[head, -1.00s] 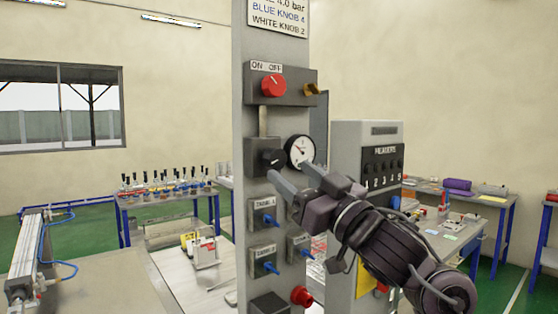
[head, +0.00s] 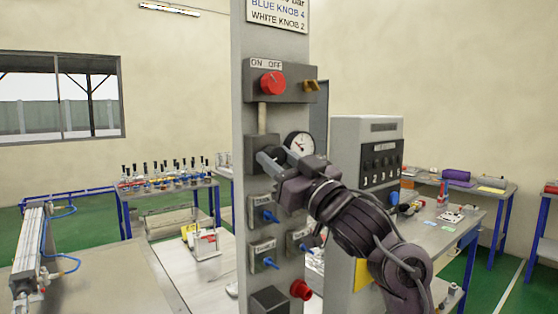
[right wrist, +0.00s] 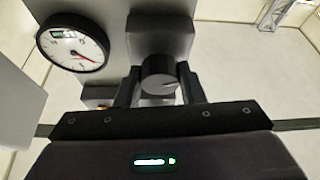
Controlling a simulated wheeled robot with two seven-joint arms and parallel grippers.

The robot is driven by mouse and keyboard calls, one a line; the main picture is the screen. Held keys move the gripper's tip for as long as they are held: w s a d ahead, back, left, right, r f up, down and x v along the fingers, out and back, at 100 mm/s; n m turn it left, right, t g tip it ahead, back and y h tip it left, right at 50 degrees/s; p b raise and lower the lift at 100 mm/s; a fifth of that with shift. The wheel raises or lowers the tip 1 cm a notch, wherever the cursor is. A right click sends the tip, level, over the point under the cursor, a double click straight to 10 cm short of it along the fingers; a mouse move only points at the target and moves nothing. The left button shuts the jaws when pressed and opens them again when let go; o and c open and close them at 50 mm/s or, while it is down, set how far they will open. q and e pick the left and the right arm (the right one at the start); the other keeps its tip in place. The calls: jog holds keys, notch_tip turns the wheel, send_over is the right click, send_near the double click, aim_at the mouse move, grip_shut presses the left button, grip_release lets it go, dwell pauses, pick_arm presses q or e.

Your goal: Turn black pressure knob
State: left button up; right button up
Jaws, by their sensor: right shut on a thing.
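The black pressure knob (right wrist: 159,76) shows in the right wrist view between the two fingers of my right gripper (right wrist: 158,88), which is shut on it. The knob sits on a grey regulator block (right wrist: 161,32). In the head view my right gripper (head: 270,160) reaches the panel's middle from the right and covers the knob. The round pressure gauge (right wrist: 72,42) is beside the block, with a red needle; in the head view the gauge (head: 298,141) is partly covered by my gripper. My left gripper is not in view.
Above on the grey panel (head: 246,60) are a red on/off knob (head: 273,84) and a yellow part (head: 311,86). Blue knobs (head: 270,216) and a red knob (head: 301,290) are below. A grey headers box (head: 366,135) stands to the right.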

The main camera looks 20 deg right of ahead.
jog(key=shift+m, duration=0.4)
jog(key=m+h, duration=0.2)
jog(key=m, duration=0.1)
jog(key=m+t+h+p, duration=0.1)
jog(key=m, duration=0.2)
jog(key=shift+a+h, duration=0.2)
jog(key=shift+h, duration=0.2)
jog(key=shift+m+h+p, duration=0.3)
jog(key=shift+m+h, duration=0.5)
jog(key=shift+m, duration=0.85)
jog(key=shift+m+h+p, duration=0.3)
jog(key=shift+m+h, duration=0.5)
jog(key=shift+m, duration=0.85)
jog(key=o, duration=1)
jog(key=shift+c, duration=0.2)
jog(key=shift+s, duration=0.1)
